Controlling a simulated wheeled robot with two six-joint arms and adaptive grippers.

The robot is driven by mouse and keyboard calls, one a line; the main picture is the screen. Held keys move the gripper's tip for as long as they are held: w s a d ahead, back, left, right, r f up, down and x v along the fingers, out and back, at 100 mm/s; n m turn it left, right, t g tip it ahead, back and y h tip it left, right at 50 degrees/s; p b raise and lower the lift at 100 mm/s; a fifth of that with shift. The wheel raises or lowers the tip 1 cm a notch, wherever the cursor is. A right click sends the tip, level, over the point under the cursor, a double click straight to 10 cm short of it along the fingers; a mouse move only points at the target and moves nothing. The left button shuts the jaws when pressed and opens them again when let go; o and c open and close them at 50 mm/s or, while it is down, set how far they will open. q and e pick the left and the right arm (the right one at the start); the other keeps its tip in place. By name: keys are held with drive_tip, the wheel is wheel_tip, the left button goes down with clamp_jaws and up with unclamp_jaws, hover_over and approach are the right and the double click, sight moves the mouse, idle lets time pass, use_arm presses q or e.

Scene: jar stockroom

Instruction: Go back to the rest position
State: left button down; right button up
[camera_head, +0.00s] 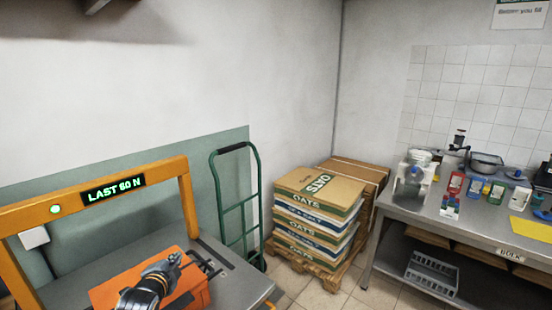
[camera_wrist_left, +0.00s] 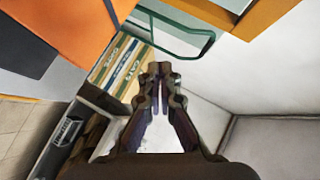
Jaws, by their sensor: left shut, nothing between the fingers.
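My left gripper (camera_head: 174,260) is in the lower left of the head view, in front of an orange box (camera_head: 196,296) on a grey bench. In the left wrist view its two dark fingers (camera_wrist_left: 160,72) are closed together at the tips, with nothing between them. Whether it touches the box cannot be told. My right gripper is not in view.
An orange frame (camera_head: 100,193) with a lit "LAST 60 N" display spans the bench. A green hand truck (camera_head: 254,195), stacked oats sacks (camera_head: 316,222) on a pallet and a steel table (camera_head: 455,226) with jars and bottles stand to the right. Bare tiled floor lies between.

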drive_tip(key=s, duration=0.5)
use_arm(q)
drive_tip(key=s+d+f+n+g, duration=0.2)
drive_tip(key=s+f+n+g, duration=0.25)
drive_tip(key=s, duration=0.65)
drive_tip(key=s+d+f+n+g, duration=0.1)
drive_tip(key=s+f+n+g, duration=0.2)
drive_tip(key=s+f, duration=0.55)
drive_tip(key=s+d+f+n+g, duration=0.2)
drive_tip(key=s+f+n+g, duration=0.15)
drive_tip(key=s, duration=0.95)
wheel_tip(320, 180, down, 28)
drive_tip(key=s+a+n+b, duration=0.1)
drive_tip(key=s+a+b, duration=0.1)
drive_tip(key=b, duration=0.3)
drive_tip(key=s+a+f+g+b, duration=0.1)
drive_tip(key=s+f+b, duration=0.2)
drive_tip(key=s+f, duration=1.6)
wheel_tip(320, 180, down, 2)
drive_tip(key=shift+a+f+g+b, duration=0.25)
drive_tip(key=shift+a+g+b, duration=0.1)
drive_tip(key=shift+g+b, duration=0.05)
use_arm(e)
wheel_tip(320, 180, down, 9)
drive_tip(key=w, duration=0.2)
